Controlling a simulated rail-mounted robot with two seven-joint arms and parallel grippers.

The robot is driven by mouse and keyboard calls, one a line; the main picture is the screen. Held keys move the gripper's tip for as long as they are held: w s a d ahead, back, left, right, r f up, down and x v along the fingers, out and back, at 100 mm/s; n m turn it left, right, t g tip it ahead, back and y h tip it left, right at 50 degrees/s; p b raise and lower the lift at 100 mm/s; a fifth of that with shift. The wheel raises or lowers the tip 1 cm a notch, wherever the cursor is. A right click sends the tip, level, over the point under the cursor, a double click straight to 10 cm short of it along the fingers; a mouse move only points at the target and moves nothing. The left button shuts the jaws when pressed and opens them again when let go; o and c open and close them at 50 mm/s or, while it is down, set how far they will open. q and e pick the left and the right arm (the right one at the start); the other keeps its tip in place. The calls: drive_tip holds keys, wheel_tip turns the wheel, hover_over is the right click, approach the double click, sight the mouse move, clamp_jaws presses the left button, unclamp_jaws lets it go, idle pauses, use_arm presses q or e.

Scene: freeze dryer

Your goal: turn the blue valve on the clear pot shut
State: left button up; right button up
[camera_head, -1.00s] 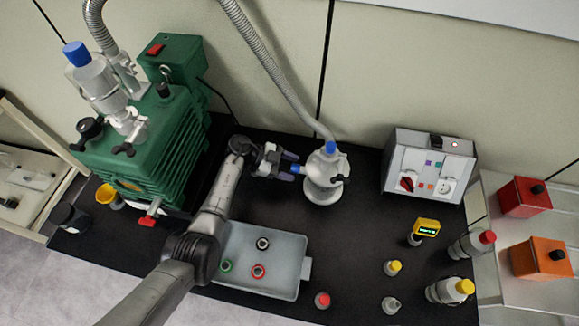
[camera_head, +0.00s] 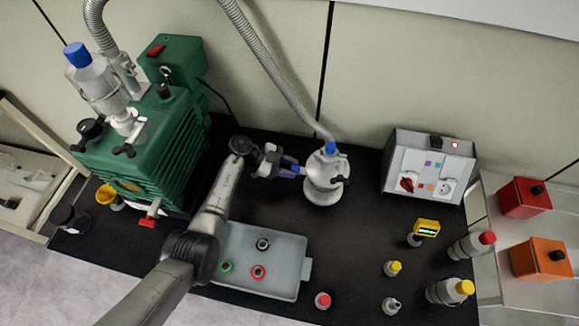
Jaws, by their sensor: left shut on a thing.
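The clear pot (camera_head: 322,187) stands upright on the black bench top, right of the picture's middle line. A blue cap (camera_head: 330,148) sits on its top, where the grey hose joins. The blue valve (camera_head: 297,169) sticks out from the pot's left side. My left gripper (camera_head: 290,167) reaches in from the left and is shut on the blue valve; its fingers hide part of the valve. A black knob (camera_head: 340,180) shows on the pot's right side. My right gripper is not in view.
A green pump (camera_head: 150,140) stands left of my left arm. A grey tray (camera_head: 262,285) with several ringed items lies in front. A grey control box (camera_head: 430,165) stands at the right, with several small bottles in front of it. The bench between tray and bottles is mostly clear.

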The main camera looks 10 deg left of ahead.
use_arm(q)
drive_tip(key=shift+w+n+g+p, duration=0.1)
drive_tip(key=shift+n+g+p, duration=0.2)
drive_tip(key=shift+n+g, duration=0.25)
drive_tip(key=shift+a+n+g, duration=0.1)
drive_tip(key=shift+n+g, duration=0.25)
drive_tip(key=shift+n, duration=0.1)
drive_tip(key=shift+f+n+g+b, duration=0.15)
drive_tip(key=shift+n+g+b, duration=0.55)
drive_tip(key=shift+n+b, duration=0.35)
drive_tip(key=shift+n, duration=0.25)
drive_tip(key=o, duration=0.9)
